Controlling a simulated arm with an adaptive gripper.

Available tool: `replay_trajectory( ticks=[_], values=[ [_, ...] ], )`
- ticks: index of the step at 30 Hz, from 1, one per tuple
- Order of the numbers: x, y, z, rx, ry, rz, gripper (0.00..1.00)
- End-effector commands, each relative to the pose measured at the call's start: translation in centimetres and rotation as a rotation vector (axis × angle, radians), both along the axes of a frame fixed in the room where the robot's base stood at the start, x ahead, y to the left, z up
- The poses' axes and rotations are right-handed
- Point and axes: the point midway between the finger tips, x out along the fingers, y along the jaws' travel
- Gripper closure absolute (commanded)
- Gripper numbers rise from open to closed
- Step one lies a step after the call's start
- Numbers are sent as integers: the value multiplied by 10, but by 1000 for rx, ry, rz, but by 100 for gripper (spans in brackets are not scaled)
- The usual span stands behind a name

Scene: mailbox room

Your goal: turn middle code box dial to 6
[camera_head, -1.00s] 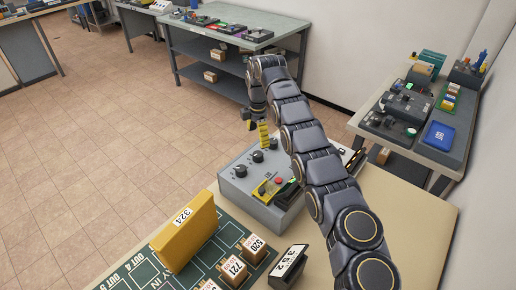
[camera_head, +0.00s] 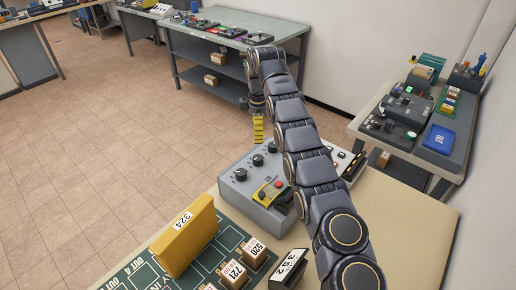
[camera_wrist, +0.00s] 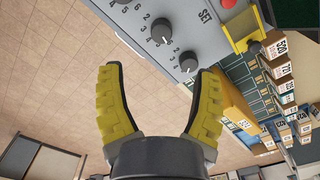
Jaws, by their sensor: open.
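The grey code box (camera_head: 262,190) stands on the tan table with three black dials in a row. The middle dial (camera_head: 258,160) lies between the near dial (camera_head: 240,174) and the far dial (camera_head: 272,147). In the wrist view the middle dial (camera_wrist: 162,31) sits between another dial at the top edge and a lower right dial (camera_wrist: 188,62), with printed digits around them. I cannot tell which number it points to. My gripper (camera_wrist: 158,74) is open and empty, its yellow fingers apart from the dials. In the head view the gripper (camera_head: 258,130) is above the box's far end.
A red button (camera_head: 277,184) and yellow panel are on the box's right part. A yellow block marked 324 (camera_head: 184,243), small numbered boxes (camera_head: 254,252) and a 352 sign (camera_head: 288,268) stand in front. A side bench (camera_head: 420,160) is at the right.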

Motion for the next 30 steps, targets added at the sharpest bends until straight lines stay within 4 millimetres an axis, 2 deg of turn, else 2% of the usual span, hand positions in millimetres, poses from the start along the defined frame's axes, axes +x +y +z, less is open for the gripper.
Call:
replay_trajectory(
  ticks=[6, 12, 15, 20, 23, 30],
  values=[
    [-1, 0, -17, -4, 2, -598, 36],
    [-3, 0, -28, -2, 1, -977, 36],
    [-2, 0, -30, 2, -2, -1065, 36],
    [-2, 0, -36, 2, -1, -1099, 36],
    [-3, 0, -46, -1, 2, -1097, 36],
    [-3, 0, -84, -1, 1, -1094, 36]
  ],
)
